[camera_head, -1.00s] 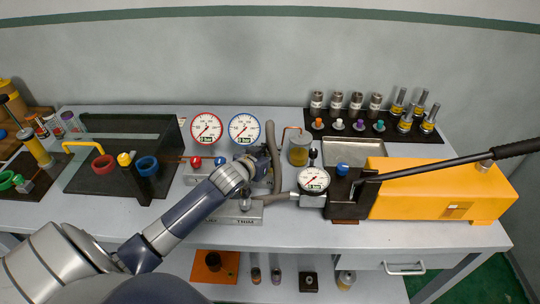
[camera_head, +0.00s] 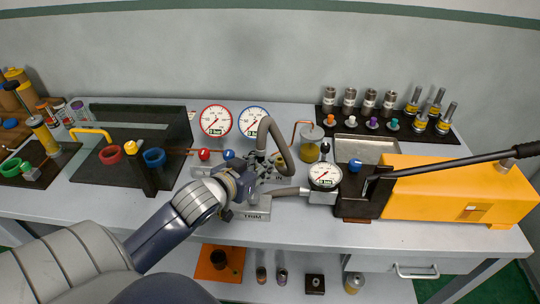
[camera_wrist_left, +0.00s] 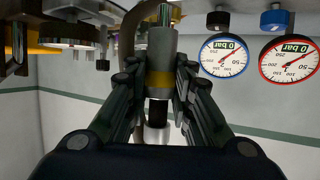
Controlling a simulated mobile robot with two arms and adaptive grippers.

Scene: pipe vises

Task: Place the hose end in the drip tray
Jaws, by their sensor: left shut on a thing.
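My left gripper (camera_head: 262,180) is shut on the metal end fitting of a grey hose (camera_head: 276,138), above the valve block at the bench's front middle. In the left wrist view the hose end (camera_wrist_left: 161,48) is a grey cylinder with a yellow band between my gripper's fingers (camera_wrist_left: 158,95). The hose arches up from the gripper and bends back down to its right. The drip tray (camera_head: 368,150), a shallow grey metal pan, lies behind the yellow pump, right of and apart from the gripper. My right gripper is not in view.
A round gauge (camera_head: 325,176) and a jar of amber liquid (camera_head: 311,146) stand between gripper and tray. The yellow pump (camera_head: 450,190) has a long black handle above it. A black rack (camera_head: 400,132) of fittings stands behind the tray. Two dial gauges (camera_head: 216,120) stand at the back.

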